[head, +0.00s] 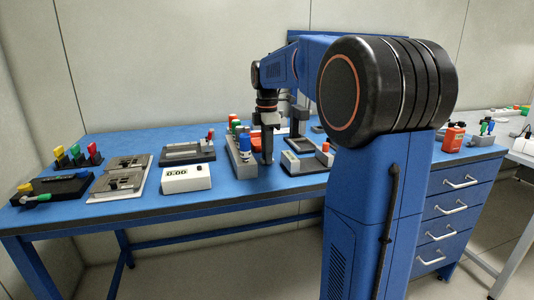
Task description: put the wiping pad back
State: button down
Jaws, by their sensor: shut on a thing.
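My gripper (267,153) points straight down just right of a grey rack (241,163) near the middle of the blue bench. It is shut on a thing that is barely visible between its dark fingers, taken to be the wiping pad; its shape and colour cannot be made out. The rack holds several bottles with blue, green and red parts. An orange-red thing (255,138) shows just behind the fingers, partly hidden by them. I cannot tell from this view whether my gripper touches the bench or the rack.
A white display box (186,179) stands left of the rack. A grey tray with a red-topped part (307,161) lies to the right, partly hidden by my arm. Grey fixture plates (119,180) and coloured-handled tools (75,157) fill the left.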

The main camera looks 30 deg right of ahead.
jog(key=c, duration=1.5)
grip_release()
notch_tip(320, 180, up, 12)
jog(key=shift+r, duration=0.1)
jog(key=shift+a, duration=0.1)
jog(key=s+a+f+m+t, duration=0.1)
jog(key=s+a+f+m, duration=0.4)
jog(key=s+f, duration=0.3)
jog(key=s+a+f+m+t, duration=0.2)
jog(key=s+a+f+m, duration=0.3)
jog(key=s+f, duration=0.3)
jog(key=s+a+f+m+t, duration=0.1)
jog(key=s+a+f+m, duration=0.3)
jog(key=s+f, duration=0.5)
jog(key=shift+s+a+m+t, duration=0.15)
jog(key=shift+s+a, duration=0.1)
jog(key=shift+s, duration=0.6)
jog(key=shift+s+a+m+t, duration=0.1)
jog(key=shift+s+a, duration=0.2)
jog(key=shift+s, duration=0.6)
jog(key=shift+s+a+m+t, duration=0.15)
jog(key=shift+s+a, duration=0.1)
jog(key=shift+s, duration=0.6)
jog(key=shift+r, duration=0.1)
